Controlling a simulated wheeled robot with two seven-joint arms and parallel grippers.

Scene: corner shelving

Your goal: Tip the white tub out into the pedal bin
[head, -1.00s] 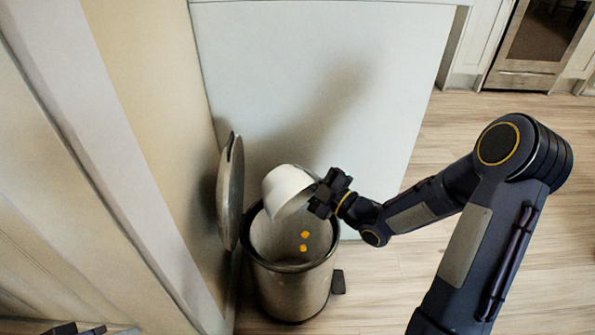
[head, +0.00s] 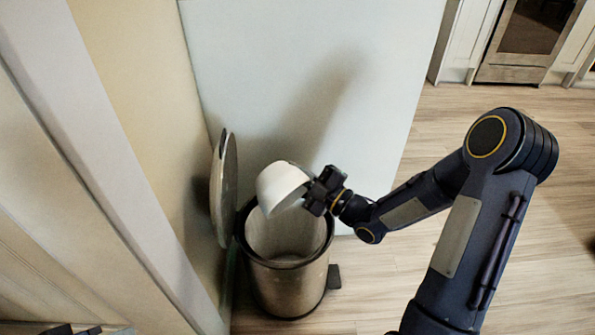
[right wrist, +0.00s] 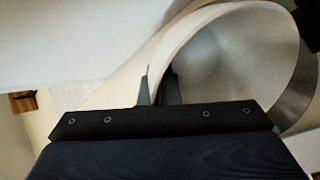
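The white tub (head: 280,186) is tilted over the open mouth of the pedal bin (head: 285,283). My right gripper (head: 316,192) is shut on the tub's wall from the right side. In the right wrist view the fingers pinch the tub's rim, and the inside of the tub (right wrist: 238,55) looks bare. The bin is a metal cylinder with a dark rim. Its lid (head: 222,190) stands open on the left, and its pedal (head: 334,276) is at the right. The visible inside of the bin is pale, and its bottom is hidden. Only dark parts of my left gripper (head: 76,330) show at the bottom left edge; its fingers are unclear.
A cream wall (head: 140,110) stands close on the left of the bin, just behind the lid. A pale flat panel (head: 310,80) rises behind the bin.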

